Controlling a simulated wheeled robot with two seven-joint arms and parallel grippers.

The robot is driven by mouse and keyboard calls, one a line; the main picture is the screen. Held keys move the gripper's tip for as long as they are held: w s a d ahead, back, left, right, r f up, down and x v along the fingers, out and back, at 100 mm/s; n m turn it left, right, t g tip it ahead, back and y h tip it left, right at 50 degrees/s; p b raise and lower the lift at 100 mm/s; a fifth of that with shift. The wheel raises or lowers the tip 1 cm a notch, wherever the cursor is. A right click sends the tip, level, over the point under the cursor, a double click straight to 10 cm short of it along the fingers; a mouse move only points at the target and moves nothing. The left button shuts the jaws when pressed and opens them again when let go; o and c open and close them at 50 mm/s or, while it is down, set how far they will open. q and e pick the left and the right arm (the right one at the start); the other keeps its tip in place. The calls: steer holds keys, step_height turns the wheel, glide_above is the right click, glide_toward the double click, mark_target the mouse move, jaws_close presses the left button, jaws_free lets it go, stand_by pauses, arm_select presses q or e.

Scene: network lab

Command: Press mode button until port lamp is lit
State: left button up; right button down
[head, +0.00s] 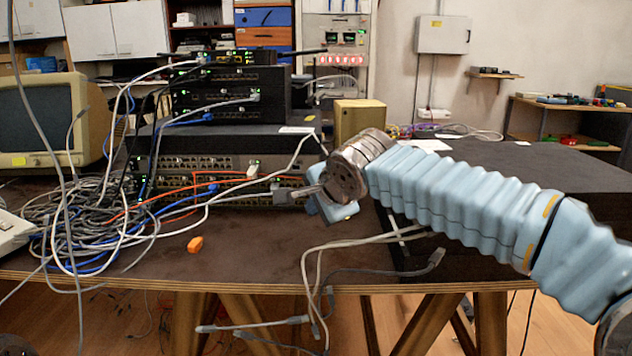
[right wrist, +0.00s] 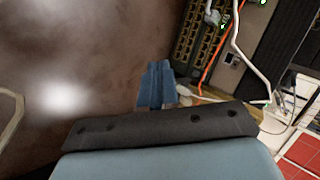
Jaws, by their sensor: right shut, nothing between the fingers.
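A stack of dark network switches (head: 225,163) stands on the brown table, with rows of ports and several small green lamps on the fronts. I cannot make out the mode button or tell which lamp is the port lamp. My right gripper (head: 322,207) is in front of the right end of the lowest switch, partly hidden by its own wrist. In the right wrist view its blue fingers (right wrist: 156,84) are shut and empty, near a switch front with ports (right wrist: 187,48) and a green lamp. Contact cannot be told. My left gripper is not in view.
A tangle of grey, white and blue cables (head: 85,220) lies left of the switches. White and orange cables cross the lower fronts. An orange piece (head: 195,243) lies near the table's front edge. A large black case (head: 520,170) is at right, behind my arm.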

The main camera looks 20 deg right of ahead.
steer(key=w+p, duration=0.1)
steer(key=w+d+p, duration=0.1)
steer(key=w, duration=0.1)
steer(key=w+p, duration=0.1)
steer(key=w, duration=0.1)
steer(key=shift+w+d+r+p, duration=0.1)
steer(key=shift+w+d+p, duration=0.15)
steer(key=shift+d+p, duration=0.05)
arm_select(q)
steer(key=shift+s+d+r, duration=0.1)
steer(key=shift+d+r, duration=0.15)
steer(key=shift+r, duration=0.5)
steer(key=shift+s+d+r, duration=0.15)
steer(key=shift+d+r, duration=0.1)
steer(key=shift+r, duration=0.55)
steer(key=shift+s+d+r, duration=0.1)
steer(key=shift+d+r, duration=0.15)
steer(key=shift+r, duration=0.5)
arm_select(e)
steer(key=shift+w+d, duration=0.2)
steer(key=shift+w, duration=0.45)
steer(key=shift+w, duration=0.1)
arm_select(q)
steer(key=shift+p, duration=0.3)
arm_select(e)
steer(key=shift+w+d, duration=0.1)
steer(key=shift+w, duration=0.2)
